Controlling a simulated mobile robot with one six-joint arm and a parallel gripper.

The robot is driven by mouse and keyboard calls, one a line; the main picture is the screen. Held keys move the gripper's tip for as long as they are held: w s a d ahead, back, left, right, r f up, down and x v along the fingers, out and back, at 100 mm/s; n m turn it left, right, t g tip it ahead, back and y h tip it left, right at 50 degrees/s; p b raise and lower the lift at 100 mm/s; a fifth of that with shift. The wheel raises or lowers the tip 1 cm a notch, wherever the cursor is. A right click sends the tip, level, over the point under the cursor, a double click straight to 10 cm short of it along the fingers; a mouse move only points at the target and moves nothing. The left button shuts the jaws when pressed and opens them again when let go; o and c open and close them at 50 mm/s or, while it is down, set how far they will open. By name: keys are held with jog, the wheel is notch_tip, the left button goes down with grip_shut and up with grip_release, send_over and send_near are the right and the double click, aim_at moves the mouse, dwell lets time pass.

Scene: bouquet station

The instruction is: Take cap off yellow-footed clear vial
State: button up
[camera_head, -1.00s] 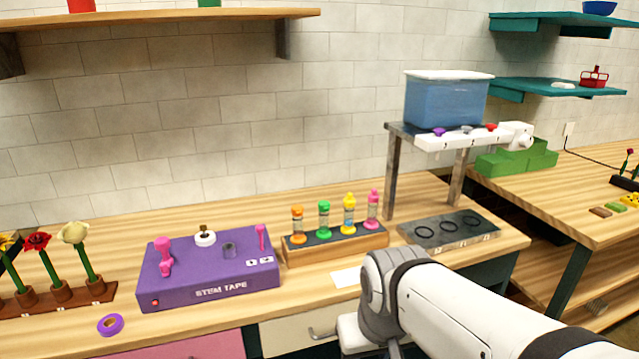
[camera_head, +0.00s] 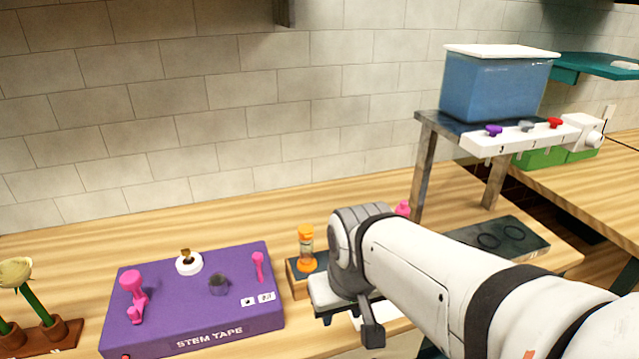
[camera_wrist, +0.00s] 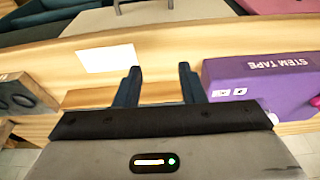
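The yellow-footed vial is hidden behind my arm in the head view; a second ago it stood in the rack with a yellow cap on. In the head view the orange-capped vial (camera_head: 306,248) stands upright in the wooden rack (camera_head: 297,284), left of my arm, and a pink cap (camera_head: 402,208) peeks out on the right. My gripper (camera_head: 348,322) is low in front of the rack. In the wrist view my gripper (camera_wrist: 159,76) has its two dark fingers apart, with nothing between them. The rack's wooden edge (camera_wrist: 155,92) shows past them; no vial shows there.
The purple stem tape box (camera_head: 190,310) is left of the rack. A white card (camera_wrist: 106,58) lies on the bench near the fingers. A blue tank (camera_head: 497,88) stands on a raised stand at right, with a dark ringed plate (camera_head: 505,241) under it.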

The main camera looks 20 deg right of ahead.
jog(key=shift+o, duration=0.4)
jog(key=w+d+r+m+p, duration=0.1)
jog(key=w+d+r+p, duration=0.2)
jog(key=w+r, duration=0.3)
jog(key=shift+w+d+r+m+t+h+p, duration=0.3)
jog(key=shift+w+m+t+p, duration=0.1)
jog(key=shift+p, duration=0.25)
jog(key=w+d+r+m+h+p, duration=0.1)
jog(key=w+d+r+m+p, duration=0.1)
jog(key=w+d+r+p, duration=0.5)
jog(key=shift+t, duration=0.4)
jog(key=w+d+f, duration=0.1)
jog(key=f, duration=0.1)
jog(key=w+d+f+b, duration=0.1)
jog(key=w+f, duration=0.1)
jog(key=f, duration=0.1)
jog(key=w+d+f, duration=0.1)
jog(key=f, duration=0.1)
jog(key=shift+w+f, duration=0.25)
jog(key=shift+w, duration=0.15)
jog(key=shift+w+f, duration=0.15)
jog(key=shift+f, duration=0.25)
grip_shut()
